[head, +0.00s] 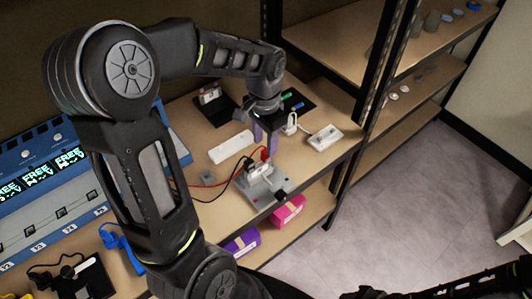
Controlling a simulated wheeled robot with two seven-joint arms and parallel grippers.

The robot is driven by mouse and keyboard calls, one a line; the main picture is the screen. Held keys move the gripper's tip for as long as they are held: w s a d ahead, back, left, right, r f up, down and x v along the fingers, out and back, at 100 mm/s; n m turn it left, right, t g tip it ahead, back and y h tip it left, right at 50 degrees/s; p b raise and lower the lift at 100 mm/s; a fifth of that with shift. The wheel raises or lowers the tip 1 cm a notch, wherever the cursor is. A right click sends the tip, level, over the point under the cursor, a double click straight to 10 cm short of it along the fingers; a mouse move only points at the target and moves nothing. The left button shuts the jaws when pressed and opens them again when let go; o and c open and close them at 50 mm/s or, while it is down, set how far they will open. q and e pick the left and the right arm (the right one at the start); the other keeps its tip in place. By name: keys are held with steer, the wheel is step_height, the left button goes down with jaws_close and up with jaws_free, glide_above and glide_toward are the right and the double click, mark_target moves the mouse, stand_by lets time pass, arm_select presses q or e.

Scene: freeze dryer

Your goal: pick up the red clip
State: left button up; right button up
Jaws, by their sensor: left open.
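A small red clip (265,154) stands at the top of a grey device (264,185) on the wooden bench. A red wire and a black wire run from the device to the left. My left gripper (265,135) points down just above and behind the red clip, with its purple-tinted fingers apart. I cannot tell from this view whether a finger touches the clip. Dark links of my right arm show at the bottom right edge; its gripper does not show.
A white power strip (231,147) lies left of the device, and a white box (325,137) lies to the right. A blue instrument with lit displays (52,170) stands at the left. Pink (288,211) and purple (243,243) boxes sit on the lower shelf. Black shelving rises behind.

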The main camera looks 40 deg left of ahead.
arm_select(q)
step_height(320, 180, down, 5)
steer(key=shift+w+r+p, duration=0.1)
steer(key=shift+r+p, duration=0.1)
steer(key=shift+p, duration=0.2)
steer(key=shift+c, duration=0.4)
jaws_close()
stand_by(0.3)
